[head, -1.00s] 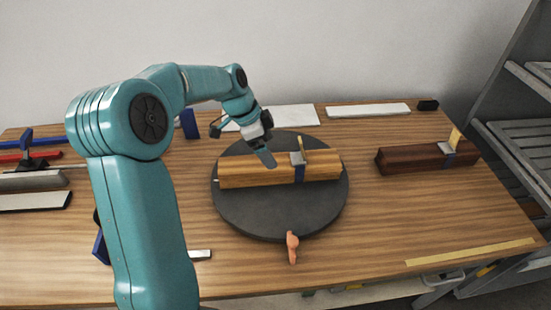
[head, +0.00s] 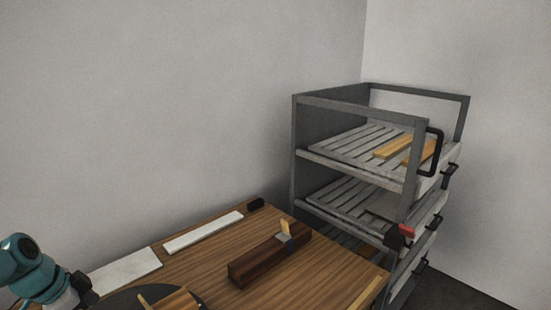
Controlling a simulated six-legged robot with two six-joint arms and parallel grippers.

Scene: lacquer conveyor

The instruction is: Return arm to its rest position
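My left arm comes in at the lower left corner, teal, with its dark gripper (head: 85,291) at the bottom edge. Its fingertips are not clear, so I cannot tell whether it is open or shut. It is close to the dark round turntable (head: 115,299), which the bottom edge cuts off. Part of a light wooden block (head: 177,300) shows on the turntable. My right gripper is not in view.
A dark reddish wooden block (head: 255,264) lies on the wooden table (head: 310,283), right of the turntable. A grey slatted rack (head: 345,103) stands beyond the right edge, with light wooden pieces (head: 395,146) on top.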

